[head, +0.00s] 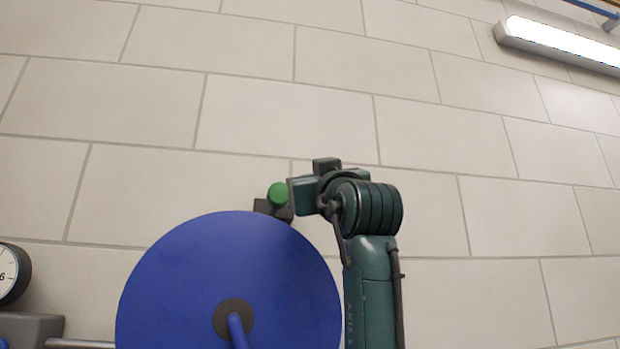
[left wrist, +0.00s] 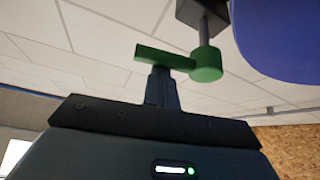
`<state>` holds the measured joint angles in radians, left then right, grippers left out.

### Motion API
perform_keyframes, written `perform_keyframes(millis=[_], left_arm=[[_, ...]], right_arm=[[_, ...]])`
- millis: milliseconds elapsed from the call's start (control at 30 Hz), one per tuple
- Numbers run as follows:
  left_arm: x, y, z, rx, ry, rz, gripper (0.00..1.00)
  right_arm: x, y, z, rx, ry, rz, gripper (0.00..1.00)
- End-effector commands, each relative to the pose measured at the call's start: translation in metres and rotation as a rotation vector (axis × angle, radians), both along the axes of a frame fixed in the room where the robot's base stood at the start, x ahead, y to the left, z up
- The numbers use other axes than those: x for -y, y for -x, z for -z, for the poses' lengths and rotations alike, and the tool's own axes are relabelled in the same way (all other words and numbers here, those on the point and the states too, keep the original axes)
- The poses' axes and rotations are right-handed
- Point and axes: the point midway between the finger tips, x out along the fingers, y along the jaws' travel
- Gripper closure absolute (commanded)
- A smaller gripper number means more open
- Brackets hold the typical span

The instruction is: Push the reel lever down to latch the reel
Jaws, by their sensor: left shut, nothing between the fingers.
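The green reel lever (left wrist: 168,58) shows in the left wrist view as a flat bar with a round hub (left wrist: 207,65), on a dark shaft under a dark block. In the head view only the lever's round green end (head: 278,194) shows, above the upper right rim of the blue reel (head: 215,285). The reel's edge (left wrist: 285,35) also fills the upper right of the left wrist view. My left gripper (left wrist: 163,80) is shut and empty, its fingertips right at the lever bar; I cannot tell whether they touch. In the head view this gripper (head: 299,193) is just right of the lever.
A tiled wall (head: 280,110) is behind everything. A round gauge (head: 10,273) and a grey block (head: 28,328) are at the lower left of the head view. A lamp (head: 560,45) is at the upper right. The space right of my arm looks clear.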

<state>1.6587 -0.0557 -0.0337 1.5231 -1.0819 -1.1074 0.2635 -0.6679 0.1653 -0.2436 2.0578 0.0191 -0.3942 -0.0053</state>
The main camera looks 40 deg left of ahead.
Motion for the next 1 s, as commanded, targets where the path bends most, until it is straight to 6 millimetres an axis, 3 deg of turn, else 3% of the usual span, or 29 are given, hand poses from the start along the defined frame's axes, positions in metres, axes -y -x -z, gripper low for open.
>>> perform_keyframes(millis=[800,1000], left_arm=[[-0.0002,-0.0017,0.0064,-0.003,0.004,-0.001,1.0],[-0.0036,-0.0021,-0.0021,-0.002,0.003,-0.001,1.0]], right_arm=[[0.0009,-0.0028,-0.0001,0.006,0.0,0.004,1.0],[0.0015,-0.0018,-0.0051,-0.001,0.001,0.006,1.0]])
